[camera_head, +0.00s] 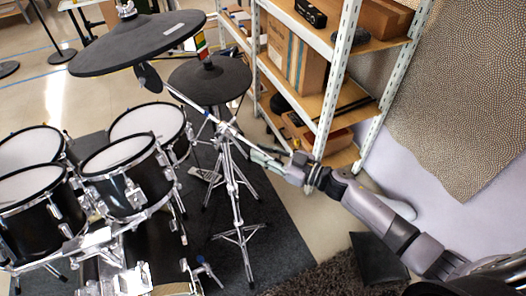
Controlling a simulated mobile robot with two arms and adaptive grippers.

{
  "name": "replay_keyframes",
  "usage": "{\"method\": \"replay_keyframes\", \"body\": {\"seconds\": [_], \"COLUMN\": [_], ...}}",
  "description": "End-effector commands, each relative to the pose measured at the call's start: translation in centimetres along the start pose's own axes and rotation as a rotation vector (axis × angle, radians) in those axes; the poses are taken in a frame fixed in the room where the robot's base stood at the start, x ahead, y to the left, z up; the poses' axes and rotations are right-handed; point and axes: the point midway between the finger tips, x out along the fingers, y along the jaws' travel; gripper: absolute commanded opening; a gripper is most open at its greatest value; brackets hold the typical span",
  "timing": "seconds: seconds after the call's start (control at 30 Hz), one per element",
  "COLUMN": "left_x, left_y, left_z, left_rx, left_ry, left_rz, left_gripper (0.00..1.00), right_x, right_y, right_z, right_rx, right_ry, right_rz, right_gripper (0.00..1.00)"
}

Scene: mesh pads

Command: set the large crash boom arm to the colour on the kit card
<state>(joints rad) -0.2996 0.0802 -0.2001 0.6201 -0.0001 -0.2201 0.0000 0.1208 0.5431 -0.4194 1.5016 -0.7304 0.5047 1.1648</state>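The large crash cymbal (140,45) is a dark mesh pad, tilted, at the upper left. Its thin metal boom arm (190,103) slopes from under the pad down right to the top of a chrome tripod stand (228,185). A small strip with red, yellow and green bands (200,45) shows just right of the large pad; I cannot tell whether it is the kit card. My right gripper (265,158) reaches in from the lower right, its tip close to the boom's lower end. Whether it touches or grips it is unclear. My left gripper is not in view.
A smaller dark cymbal pad (210,80) stands behind the boom. Several white-headed drums (118,155) fill the left. A metal shelf (335,85) with boxes stands at the back right. The dark mat (265,215) is bare right of the tripod.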

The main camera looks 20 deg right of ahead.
Motion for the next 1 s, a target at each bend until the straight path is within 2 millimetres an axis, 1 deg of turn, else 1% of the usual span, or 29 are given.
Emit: {"method": "replay_keyframes", "body": {"seconds": [0.03,0.1,0.37,0.47,0.57,0.8,0.9,1.0], "left_x": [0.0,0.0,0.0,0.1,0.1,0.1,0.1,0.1], "left_y": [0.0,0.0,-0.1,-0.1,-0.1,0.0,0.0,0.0], "left_z": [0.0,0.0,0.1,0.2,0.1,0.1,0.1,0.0], "left_rx": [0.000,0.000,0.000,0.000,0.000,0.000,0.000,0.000], "left_ry": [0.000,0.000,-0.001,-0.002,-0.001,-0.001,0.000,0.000], "left_rz": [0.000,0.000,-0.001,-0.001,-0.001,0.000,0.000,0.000], "left_gripper": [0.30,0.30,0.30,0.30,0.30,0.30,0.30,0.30], "right_x": [0.0,0.0,0.0,-0.5,-1.8,-7.0,-8.9,-10.5], "right_y": [0.0,0.0,0.0,0.0,0.0,-0.1,-0.1,-0.1], "right_z": [0.0,-0.1,-0.1,0.0,0.0,0.1,0.0,0.0], "right_rx": [0.000,0.000,0.000,0.000,0.000,0.001,0.000,0.001], "right_ry": [0.001,0.001,0.002,0.000,-0.002,-0.004,-0.003,-0.002], "right_rz": [0.000,0.000,-0.001,0.000,-0.001,-0.001,-0.001,-0.001], "right_gripper": [0.26,0.30,0.30,0.30,0.30,0.30,0.30,0.30]}}
